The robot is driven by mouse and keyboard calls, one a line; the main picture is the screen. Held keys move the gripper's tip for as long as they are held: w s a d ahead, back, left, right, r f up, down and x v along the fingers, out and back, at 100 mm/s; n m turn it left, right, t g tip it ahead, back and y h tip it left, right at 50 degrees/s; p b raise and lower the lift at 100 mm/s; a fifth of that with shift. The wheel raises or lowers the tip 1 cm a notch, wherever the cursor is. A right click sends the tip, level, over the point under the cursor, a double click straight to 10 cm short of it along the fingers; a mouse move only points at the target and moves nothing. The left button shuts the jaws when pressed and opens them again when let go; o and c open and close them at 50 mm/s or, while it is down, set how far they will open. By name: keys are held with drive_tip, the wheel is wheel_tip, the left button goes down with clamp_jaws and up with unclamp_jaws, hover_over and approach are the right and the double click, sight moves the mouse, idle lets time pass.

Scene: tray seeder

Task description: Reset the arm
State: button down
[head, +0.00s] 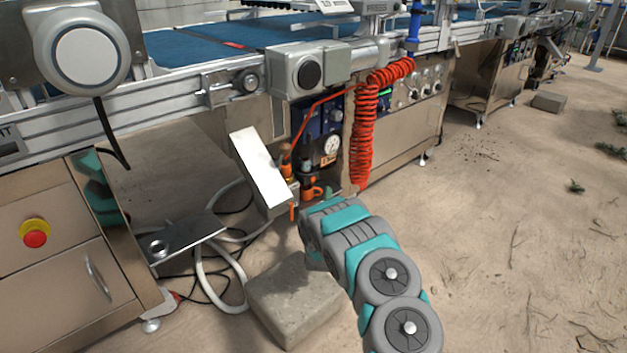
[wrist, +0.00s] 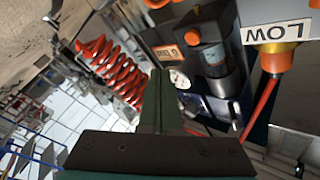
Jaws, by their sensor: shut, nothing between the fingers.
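My arm reaches forward in the head view, toward the tray seeder's open bay. In that view the gripper itself is hidden beyond my arm's far links. In the wrist view my gripper (wrist: 162,100) is shut, its dark green fingers together with nothing between them. It points at the bay's air fittings. A pressure gauge (wrist: 180,78) shows just past the fingertips, and a clear filter bowl with orange knobs (wrist: 212,55) is to the right. I cannot tell whether the fingers touch anything.
A coiled red hose (head: 363,135) hangs right of the bay. A silver panel (head: 258,168) juts out left of my arm. A concrete block (head: 293,298) lies on the floor below. The conveyor rail (head: 170,92) runs above. The floor at right is mostly clear.

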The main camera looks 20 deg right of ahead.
idle(0.3)
wheel_tip(320, 180, up, 9)
drive_tip(key=s+a+n+g+y+p, duration=0.2)
drive_tip(key=n+g, duration=0.1)
drive_tip(key=g, duration=0.1)
drive_tip(key=s+a+r+n+g+y+p, duration=0.1)
drive_tip(key=s+a+r+g, duration=0.25)
drive_tip(key=s, duration=0.25)
drive_tip(key=s+a+r+n+g+y+p, duration=0.1)
drive_tip(key=s+a+r+g+y+p, duration=0.15)
drive_tip(key=s+r, duration=0.35)
drive_tip(key=s+a+r+n+g+y+p, duration=0.1)
drive_tip(key=s+a, duration=0.4)
drive_tip(key=s, duration=1.1)
drive_tip(key=s+a+r+n+g+p, duration=0.1)
drive_tip(key=s+a+r+n+g, duration=0.3)
drive_tip(key=s, duration=1.2)
drive_tip(key=s+a+r+n+g+y+p, duration=0.1)
drive_tip(key=s+a+r+g, duration=0.3)
drive_tip(key=s, duration=1.3)
drive_tip(key=a+n, duration=0.1)
drive_tip(key=a, duration=0.2)
drive_tip(key=shift+g+y, duration=0.3)
drive_tip(key=shift+y, duration=0.05)
drive_tip(key=shift+w, duration=0.15)
